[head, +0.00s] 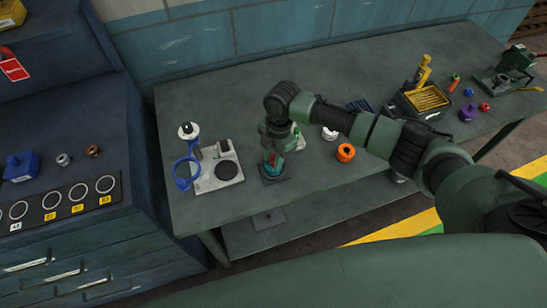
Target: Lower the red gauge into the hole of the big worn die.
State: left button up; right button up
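My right arm reaches in from the right, and its gripper (271,161) points down over a small dark square plate (284,178) on the grey-green bench. A teal piece (271,171) with a little red beside it shows low at the fingers. The gripper covers most of it, so I cannot tell whether this is the red gauge in the die, or whether the fingers hold it. My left gripper is not in view.
A yellow tray (427,98), a purple knob (467,112) and a small red piece (484,107) stand at the right. The bench (230,208) is clear in front.

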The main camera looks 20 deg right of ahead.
jog(key=shift+o, duration=0.3)
jog(key=r, duration=0.2)
jog(key=r+b, duration=0.1)
jog(key=r, duration=0.1)
jog(key=r+b, duration=0.1)
jog(key=r, duration=0.1)
jog(key=shift+w+d+r, duration=0.2)
jog(key=shift+w+d, duration=0.05)
jog(key=shift+d, duration=0.15)
jog(key=shift+r, duration=0.65)
